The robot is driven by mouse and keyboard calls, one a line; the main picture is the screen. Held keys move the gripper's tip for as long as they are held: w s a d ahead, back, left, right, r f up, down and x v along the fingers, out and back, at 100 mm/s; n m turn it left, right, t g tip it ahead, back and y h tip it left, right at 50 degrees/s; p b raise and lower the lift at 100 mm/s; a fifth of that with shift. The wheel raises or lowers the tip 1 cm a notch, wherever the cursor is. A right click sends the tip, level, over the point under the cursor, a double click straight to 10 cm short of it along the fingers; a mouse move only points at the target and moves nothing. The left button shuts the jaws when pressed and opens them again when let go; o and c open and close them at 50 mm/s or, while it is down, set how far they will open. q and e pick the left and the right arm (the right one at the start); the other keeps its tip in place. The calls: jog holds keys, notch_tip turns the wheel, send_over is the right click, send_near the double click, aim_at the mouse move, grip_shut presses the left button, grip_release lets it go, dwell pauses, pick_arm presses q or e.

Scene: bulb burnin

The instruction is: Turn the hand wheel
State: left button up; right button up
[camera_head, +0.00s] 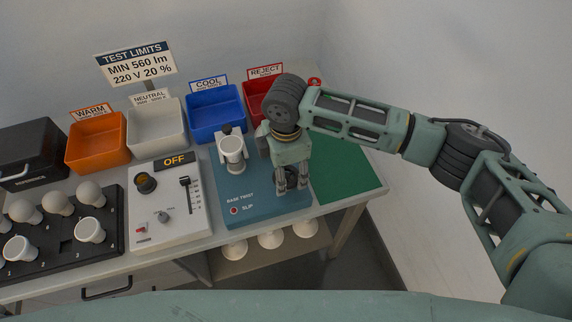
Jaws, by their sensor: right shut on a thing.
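The hand wheel (293,203) is a small dark part on the right of the blue tester (262,211), mostly hidden behind my right gripper. My right gripper (291,188) reaches down from the right, its fingers shut on the hand wheel. My left gripper is not in view.
A white control box (165,226) reading "OFF" stands left of the tester, and a black rack with bulbs (60,250) is farther left. Orange, white, blue and red bins (98,154) line the back. A green mat (345,180) lies clear at the right.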

jog(key=m+p, duration=0.2)
jog(key=p, duration=0.1)
jog(key=m+p, duration=0.3)
jog(key=shift+r, duration=0.4)
jog(key=m+p, duration=0.3)
jog(key=shift+w+d+f, duration=0.1)
jog(key=shift+f+m+p, duration=0.1)
jog(key=shift+m+p, duration=0.5)
jog(key=shift+m, duration=0.1)
jog(key=shift+w, duration=0.1)
jog(key=o, duration=0.9)
jog(key=shift+c, duration=0.2)
jog(key=shift+o, duration=1.2)
jog(key=shift+f, duration=0.1)
